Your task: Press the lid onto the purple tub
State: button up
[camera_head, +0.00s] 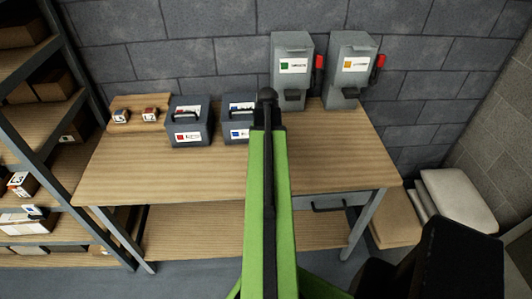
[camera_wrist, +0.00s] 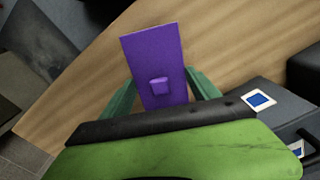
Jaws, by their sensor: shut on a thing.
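A flat purple rectangular piece with a small purple knob, which looks like the lid (camera_wrist: 152,52), shows in the wrist view. My gripper (camera_wrist: 160,80) has a green finger on each side of it and is shut on it. The wooden tabletop shows behind the lid, but I cannot tell how high above it the lid is. In the head view my green arm hides the gripper and the lid. I see no purple tub in either view; it may be hidden behind my arm or the lid.
Two dark handled boxes, one on the left (camera_head: 189,122) and one partly behind my arm (camera_head: 237,119), stand on the wooden table (camera_head: 150,170). Two grey dispensers (camera_head: 292,66) (camera_head: 350,66) with red levers are at the back. A shelf (camera_head: 30,150) stands left. The table's front left is clear.

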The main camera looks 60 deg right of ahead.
jog(key=o, duration=1.4)
jog(key=shift+o, duration=0.5)
notch_tip(320, 180, up, 7)
jog(key=p, duration=0.7)
jog(key=shift+w+r, duration=0.1)
grip_shut()
